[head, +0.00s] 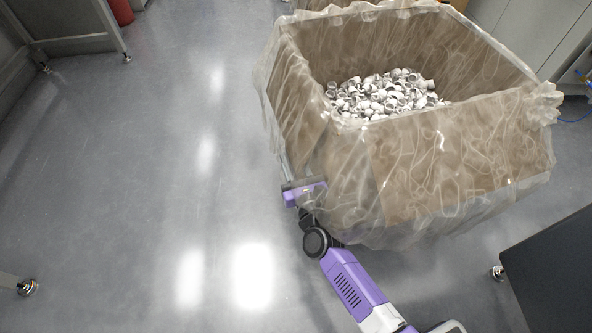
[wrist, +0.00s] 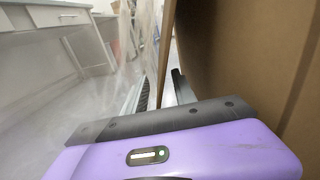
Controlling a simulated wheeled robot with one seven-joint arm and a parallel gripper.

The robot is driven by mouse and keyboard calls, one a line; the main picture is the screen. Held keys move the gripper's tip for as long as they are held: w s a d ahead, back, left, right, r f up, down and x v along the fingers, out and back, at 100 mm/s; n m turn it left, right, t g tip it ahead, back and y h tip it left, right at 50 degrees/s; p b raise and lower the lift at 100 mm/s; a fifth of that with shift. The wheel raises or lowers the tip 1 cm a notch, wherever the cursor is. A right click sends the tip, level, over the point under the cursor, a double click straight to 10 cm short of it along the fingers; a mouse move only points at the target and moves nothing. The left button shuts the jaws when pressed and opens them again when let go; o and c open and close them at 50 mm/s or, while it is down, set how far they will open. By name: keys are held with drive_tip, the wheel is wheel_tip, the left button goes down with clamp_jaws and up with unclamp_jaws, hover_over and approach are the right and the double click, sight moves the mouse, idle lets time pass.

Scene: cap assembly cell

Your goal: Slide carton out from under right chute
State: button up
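The carton (head: 455,165) is a large open brown box draped in clear plastic film, with many small white caps (head: 380,95) inside. It stands on the grey floor at the upper right of the head view. My gripper (head: 286,172) is low at the carton's near left corner. In the wrist view, my gripper's two fingers (wrist: 160,92) stand close together, with a thin brown strip of the carton (wrist: 166,45) between them; they look shut on it. Film hangs left of the fingers, and a broad brown carton wall fills the right. The fingertips are partly hidden. No chute shows.
Wide clear floor (head: 130,190) lies left of the carton. A dark panel (head: 555,270) on a caster is at the lower right. Grey cabinets (head: 545,35) stand behind on the right. A grey table (head: 70,40) and a red cylinder (head: 121,11) are at the upper left.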

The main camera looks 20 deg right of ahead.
drive_tip(key=shift+w, duration=0.15)
clamp_jaws()
idle(1.4)
